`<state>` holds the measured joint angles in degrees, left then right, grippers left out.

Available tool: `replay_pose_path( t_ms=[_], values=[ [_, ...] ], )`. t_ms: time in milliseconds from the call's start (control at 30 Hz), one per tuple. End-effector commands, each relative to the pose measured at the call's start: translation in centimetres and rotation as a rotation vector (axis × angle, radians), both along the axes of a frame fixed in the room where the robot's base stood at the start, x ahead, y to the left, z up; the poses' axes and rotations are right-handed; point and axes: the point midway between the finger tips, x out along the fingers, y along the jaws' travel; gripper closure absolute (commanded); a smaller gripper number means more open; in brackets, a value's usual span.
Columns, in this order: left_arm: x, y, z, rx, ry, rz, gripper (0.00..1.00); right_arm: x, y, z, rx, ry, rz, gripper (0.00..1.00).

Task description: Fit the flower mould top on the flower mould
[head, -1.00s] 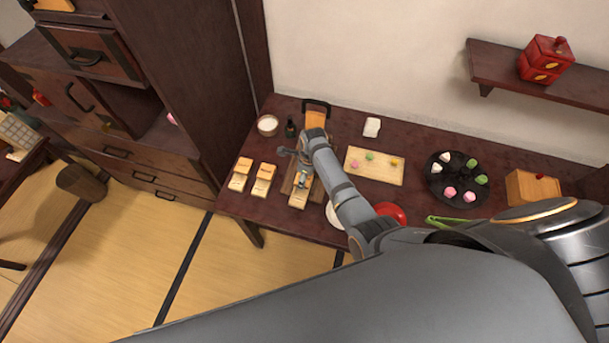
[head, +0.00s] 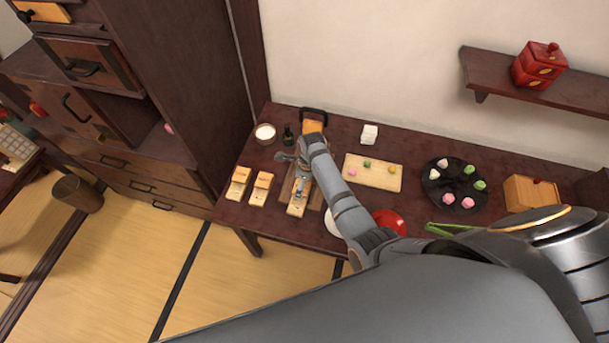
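Three small pale wooden mould pieces lie in a row at the table's left: a left one (head: 237,188), a middle one (head: 260,188) and a right one (head: 297,208). The left and middle ones each carry a raised block at the far end. The right one lies on a darker board, under my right gripper (head: 299,187). Which piece is the flower mould or its top is too small to tell. My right gripper points down at the right piece's far part, very close or touching. Its fingers are too small to read. My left gripper is out of view.
Behind the gripper stand a white-filled bowl (head: 265,133), a dark bottle (head: 288,136) and a handled wooden box (head: 313,124). To the right are a sweets board (head: 380,184), a red bowl (head: 389,221) and a black plate (head: 434,197). My forearm crosses the table's middle.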

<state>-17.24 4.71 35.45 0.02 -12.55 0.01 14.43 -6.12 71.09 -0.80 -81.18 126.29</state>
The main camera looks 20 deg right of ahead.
Motion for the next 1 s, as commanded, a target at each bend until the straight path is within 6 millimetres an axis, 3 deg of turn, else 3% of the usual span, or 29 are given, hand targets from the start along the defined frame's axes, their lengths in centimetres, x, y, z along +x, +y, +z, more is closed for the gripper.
replay_pose_path(
  t_ms=[200, 400, 600, 1000],
  values=[
    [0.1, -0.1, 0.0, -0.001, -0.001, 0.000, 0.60, -0.3, -0.5, 5.4, 0.001, -0.004, 0.000, 0.14],
    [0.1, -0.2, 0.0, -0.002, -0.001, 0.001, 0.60, -0.7, -0.8, 8.9, 0.000, -0.001, 0.000, 0.14],
    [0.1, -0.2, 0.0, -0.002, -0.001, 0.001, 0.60, -0.8, -0.9, 9.9, -0.001, 0.001, 0.000, 0.14],
    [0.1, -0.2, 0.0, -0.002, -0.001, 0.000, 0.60, -0.8, -0.9, 9.9, 0.000, 0.000, 0.000, 0.14]
  ],
)
